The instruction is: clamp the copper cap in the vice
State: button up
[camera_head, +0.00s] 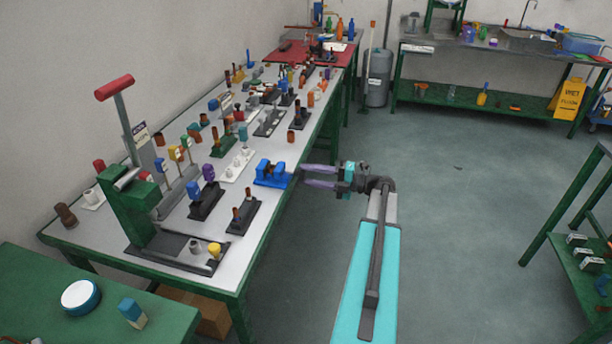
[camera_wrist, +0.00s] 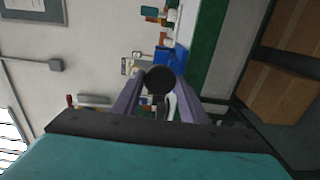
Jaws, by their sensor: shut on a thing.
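The blue vice (camera_head: 270,180) sits on the right edge of the grey bench top, and part of it shows behind the fingertips in the wrist view (camera_wrist: 181,58). My gripper (camera_head: 304,176) reaches in from the right, its purple fingers level and pointing at the vice, close beside it. In the wrist view a dark, round-ended piece (camera_wrist: 159,80) sits between my fingertips (camera_wrist: 160,84), which are shut on it. I take it as the copper cap; its copper colour does not show from this end. In the head view I cannot make it out clearly. Whether it touches the vice cannot be told.
The long bench (camera_head: 228,205) is crowded with small stands, caps and coloured parts. A green press with a red handle (camera_head: 128,200) stands at its near left end. A green table (camera_head: 40,300) is in front. The floor (camera_head: 470,200) right of the bench is clear.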

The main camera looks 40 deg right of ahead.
jog(key=shift+m+p, duration=2.8)
jog(key=shift+p, duration=0.15)
dwell(1.0)
dwell(0.3)
jog(key=o, duration=1.1)
jog(key=shift+f+n+b, duration=0.15)
jog(key=shift+n+b, duration=1.35)
jog(key=shift+b, duration=1.4)
jog(key=shift+n+b, duration=1.3)
jog(key=shift+b, duration=0.95)
jog(key=shift+c, duration=0.6)
jog(key=c, duration=1)
